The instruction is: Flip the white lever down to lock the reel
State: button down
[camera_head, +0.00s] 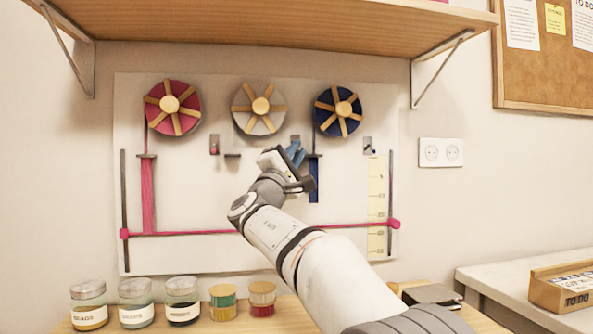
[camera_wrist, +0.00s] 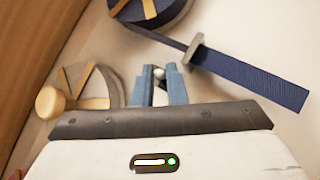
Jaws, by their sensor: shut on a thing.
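The white reel (camera_head: 243,101), with tan spokes, hangs in the middle of the wall board; part of it shows in the wrist view (camera_wrist: 104,85). My gripper (camera_head: 296,151) is at the board, below and right of this reel. In the wrist view its blue fingers (camera_wrist: 158,75) are shut on the small white lever (camera_wrist: 159,72), whose rounded tip shows between them. The rest of the lever is hidden by the fingers. In the head view my gripper covers most of that lever, so its tilt is hard to tell.
A pink reel (camera_head: 157,93) hangs at left and a blue reel (camera_head: 325,100) at right. The blue ribbon (camera_wrist: 250,78) hangs close beside my fingers. A pink band (camera_head: 190,233) crosses the board below. Jars (camera_head: 135,317) stand on the table; a shelf (camera_head: 270,38) juts out above.

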jog(key=shift+w+f+m+h+b, duration=0.15)
jog(key=shift+f+m+h+b, duration=0.25)
jog(key=shift+m+h+b, duration=0.4)
jog(key=shift+r+b, duration=0.1)
jog(key=shift+b, duration=0.2)
jog(key=c, duration=1.6)
grip_release()
jog(key=shift+o, duration=0.2)
